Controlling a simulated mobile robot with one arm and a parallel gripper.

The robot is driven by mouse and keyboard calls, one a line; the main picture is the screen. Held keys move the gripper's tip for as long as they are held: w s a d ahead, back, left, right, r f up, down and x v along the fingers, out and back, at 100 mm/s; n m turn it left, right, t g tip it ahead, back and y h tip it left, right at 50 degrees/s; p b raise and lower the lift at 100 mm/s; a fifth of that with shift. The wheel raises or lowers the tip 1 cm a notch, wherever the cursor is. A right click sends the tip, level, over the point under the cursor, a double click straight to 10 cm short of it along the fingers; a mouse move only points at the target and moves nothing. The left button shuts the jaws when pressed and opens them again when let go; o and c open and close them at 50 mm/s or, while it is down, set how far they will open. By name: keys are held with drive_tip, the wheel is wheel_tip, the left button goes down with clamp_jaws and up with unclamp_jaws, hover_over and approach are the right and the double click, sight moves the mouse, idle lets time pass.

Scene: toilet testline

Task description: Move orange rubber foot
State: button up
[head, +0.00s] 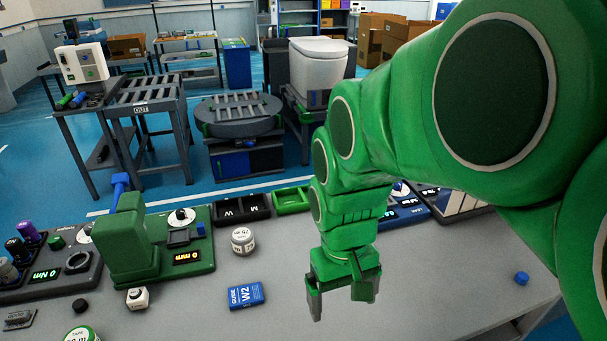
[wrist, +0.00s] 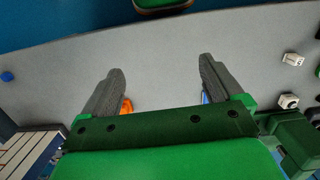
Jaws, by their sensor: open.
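A small orange piece (wrist: 127,105), likely the orange rubber foot, shows in the wrist view just inside the left finger near its base. My gripper's finger and mount hide most of it, so I cannot tell its full shape or whether it touches the finger. I see no orange foot in the head view. My gripper (head: 340,298) points down over the front of the grey table. Its two dark fingers (wrist: 161,70) are spread wide in the wrist view, with only bare table between their tips.
A blue guide box (head: 246,295) and a white round container (head: 243,240) lie left of my gripper. A green gauge stand (head: 130,245) stands farther left. A blue cap (head: 521,278) is at the right. A green tray (head: 292,200) sits behind. Table around my gripper is clear.

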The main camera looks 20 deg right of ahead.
drive_tip(key=shift+t, duration=0.7)
drive_tip(key=w+d+f, duration=0.5)
drive_tip(key=w+d, duration=0.1)
drive_tip(key=w, duration=0.2)
drive_tip(key=w+d+f, duration=0.6)
drive_tip(key=w, duration=0.2)
drive_tip(key=w+d+f, duration=0.5)
drive_tip(key=w+d, duration=0.2)
drive_tip(key=w, duration=0.1)
drive_tip(key=shift+f, duration=0.4)
drive_tip(key=shift+f, duration=3.95)
drive_tip(key=shift+c, duration=0.2)
drive_tip(key=c, duration=1.2)
drive_tip(key=shift+o, duration=0.2)
drive_tip(key=shift+a, duration=10.05)
